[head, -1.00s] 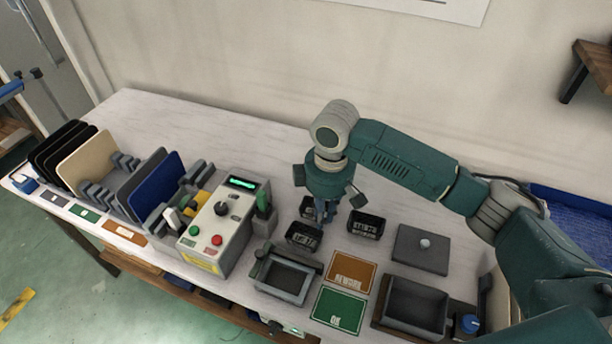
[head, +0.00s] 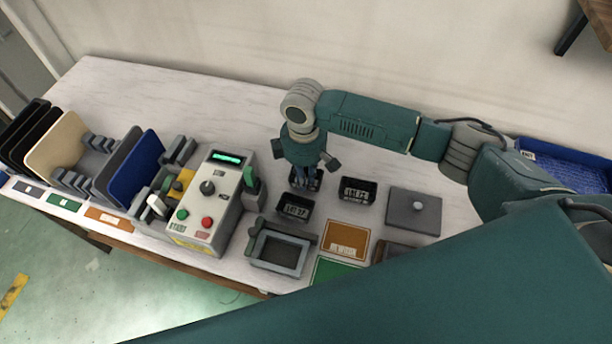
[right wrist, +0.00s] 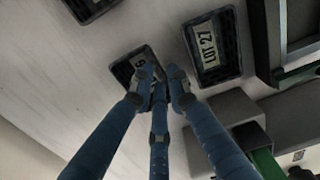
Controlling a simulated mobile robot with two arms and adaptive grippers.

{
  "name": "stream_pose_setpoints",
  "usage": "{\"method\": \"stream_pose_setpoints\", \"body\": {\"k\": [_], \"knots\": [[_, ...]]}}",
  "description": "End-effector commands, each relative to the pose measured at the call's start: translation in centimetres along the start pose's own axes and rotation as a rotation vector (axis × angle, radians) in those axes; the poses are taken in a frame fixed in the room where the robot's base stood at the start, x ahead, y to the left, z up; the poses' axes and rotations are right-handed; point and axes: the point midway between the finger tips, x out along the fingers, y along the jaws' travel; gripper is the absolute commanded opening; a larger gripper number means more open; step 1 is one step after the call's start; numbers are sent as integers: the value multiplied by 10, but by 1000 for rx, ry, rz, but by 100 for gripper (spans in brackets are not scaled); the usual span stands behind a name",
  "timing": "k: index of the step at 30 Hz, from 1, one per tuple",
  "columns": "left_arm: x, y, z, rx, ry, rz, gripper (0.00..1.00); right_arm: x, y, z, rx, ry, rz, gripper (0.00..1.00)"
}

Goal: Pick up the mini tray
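Several small black mini trays with white labels stand on the bench. One labelled LOT 27 (head: 294,207) is just in front of my right gripper (head: 306,184), and another (head: 356,190) is to the right. A further tray (right wrist: 122,70) is under the gripper in the right wrist view, largely hidden in the head view. My right gripper's blue fingers (right wrist: 160,76) point down with tips close together at that tray, overlapping its label. Whether they grip its wall is unclear. The LOT 27 tray (right wrist: 213,45) lies beside it. My left gripper is out of view.
A control box (head: 208,205) stands left of the trays, with a grey frame fixture (head: 279,254) in front. An orange rework card (head: 346,240) and a grey knobbed lid (head: 414,212) lie to the right. The bench behind is clear. My teal arm link hides the front right.

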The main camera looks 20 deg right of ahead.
Motion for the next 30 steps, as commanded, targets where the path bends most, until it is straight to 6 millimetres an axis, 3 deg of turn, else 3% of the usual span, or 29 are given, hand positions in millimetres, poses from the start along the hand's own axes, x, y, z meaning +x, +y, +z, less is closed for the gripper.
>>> {"method": "stream_pose_setpoints", "body": {"k": [2,5,20,22,23,30], "knots": [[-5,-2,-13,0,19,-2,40,10,0,0,2,-2,-2,16],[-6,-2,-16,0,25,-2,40,19,0,0,0,-1,-1,16],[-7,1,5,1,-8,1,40,23,0,0,0,0,0,16],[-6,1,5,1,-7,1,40,23,0,0,0,0,0,2],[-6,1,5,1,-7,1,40,23,0,0,0,0,0,0],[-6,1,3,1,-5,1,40,24,-1,1,0,-2,-2,0]]}}
